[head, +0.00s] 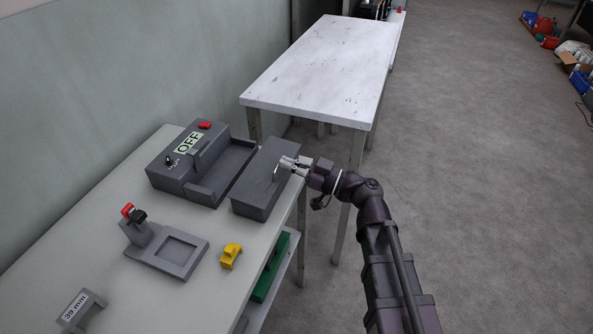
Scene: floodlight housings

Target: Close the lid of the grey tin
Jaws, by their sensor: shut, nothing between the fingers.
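The grey tin, as far as I can tell, is the dark grey oblong box (257,199) near the table's right edge. Its broad flat top faces up and looks level, with no opening showing. I cannot tell whether the lid is fully seated. My gripper (283,166) is shut and empty at the right part of the box's top. Its fingertips are at or just above a thin pale upright piece there; whether they touch is too small to tell. My arm comes in from the lower right.
A grey device with an "OFF" label (189,144) and an open tray section stands left of the box. A grey fixture (148,258), a yellow block (231,255) and a "39 mm" piece (80,306) lie nearer. A bare white table (325,70) stands behind.

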